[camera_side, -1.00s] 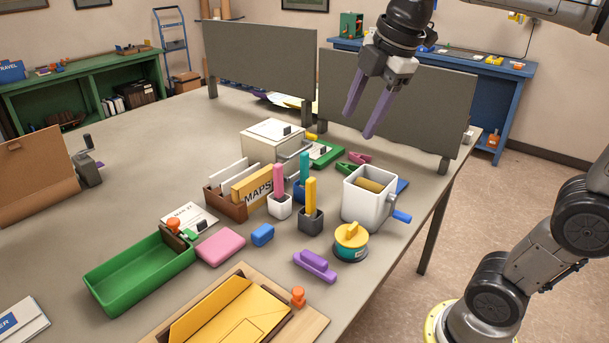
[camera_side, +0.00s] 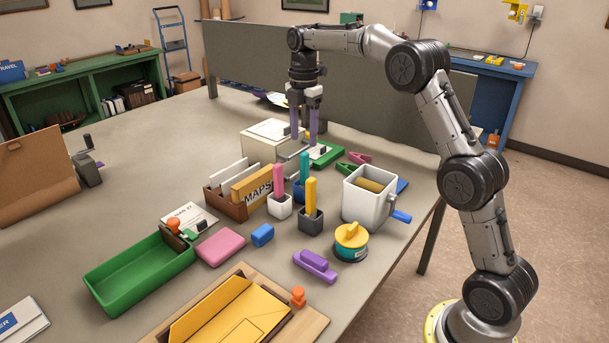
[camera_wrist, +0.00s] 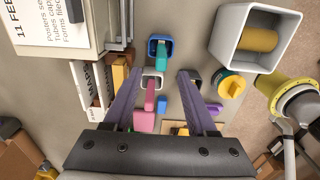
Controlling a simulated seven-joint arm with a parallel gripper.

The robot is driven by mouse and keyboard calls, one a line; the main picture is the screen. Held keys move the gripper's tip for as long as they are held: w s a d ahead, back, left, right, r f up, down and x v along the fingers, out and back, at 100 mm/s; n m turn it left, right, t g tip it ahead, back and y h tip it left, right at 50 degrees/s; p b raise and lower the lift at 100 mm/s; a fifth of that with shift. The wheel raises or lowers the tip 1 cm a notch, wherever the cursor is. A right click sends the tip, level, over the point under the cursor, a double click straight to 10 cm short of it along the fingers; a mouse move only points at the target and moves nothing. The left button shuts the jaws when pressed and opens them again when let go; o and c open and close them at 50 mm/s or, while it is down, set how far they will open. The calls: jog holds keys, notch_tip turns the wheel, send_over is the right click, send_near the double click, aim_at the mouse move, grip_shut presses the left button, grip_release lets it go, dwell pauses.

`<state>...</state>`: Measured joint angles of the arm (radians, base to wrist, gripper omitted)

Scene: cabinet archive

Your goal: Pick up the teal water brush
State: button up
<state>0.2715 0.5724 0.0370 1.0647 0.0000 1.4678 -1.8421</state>
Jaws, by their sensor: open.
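The teal water brush (camera_side: 305,167) stands upright in a blue cup (camera_side: 299,192) in the middle of the table. In the wrist view the brush (camera_wrist: 162,58) rises from the blue cup (camera_wrist: 152,46), sideways between my fingers and just beyond their tips. My gripper (camera_side: 304,138) points down with purple fingers, open and empty, and appears above and slightly behind the brush in the side view. No contact with the brush shows.
A pink stick (camera_side: 279,179) in a white cup and a yellow stick (camera_side: 311,194) in a dark cup stand close by. A white drawer box (camera_side: 268,140), a maps file box (camera_side: 232,202) and a white crank container (camera_side: 362,203) surround them. Grey panels stand behind.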

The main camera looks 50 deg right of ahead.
aim_at(304, 173)
notch_tip(304, 173, down, 12)
jog(key=shift+s+f, duration=0.1)
grip_shut()
dwell(0.6)
